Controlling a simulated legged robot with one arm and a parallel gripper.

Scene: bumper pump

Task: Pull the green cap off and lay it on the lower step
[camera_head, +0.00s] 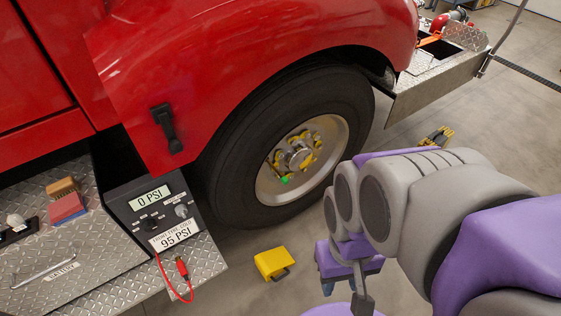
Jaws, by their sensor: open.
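The small green cap (284,180) sits at the lower left of the wheel hub (299,156), inside the silver rim of the big black tire (228,165). The lower step (207,262) is a diamond-plate ledge at the lower left, beside the gauge box. My gripper (350,284) is at the lower middle, low and to the right of the cap and well apart from it. It is open and appears empty, with blue tips partly in view. My grey and purple arm covers the lower right.
A gauge box (153,213) reads 0 PSI, and a red hose with a fitting (182,268) hangs over the lower step. The upper plate (88,252) holds a brush (62,187), a red block and a wrench. A yellow chock (272,263) lies on the floor below the tire.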

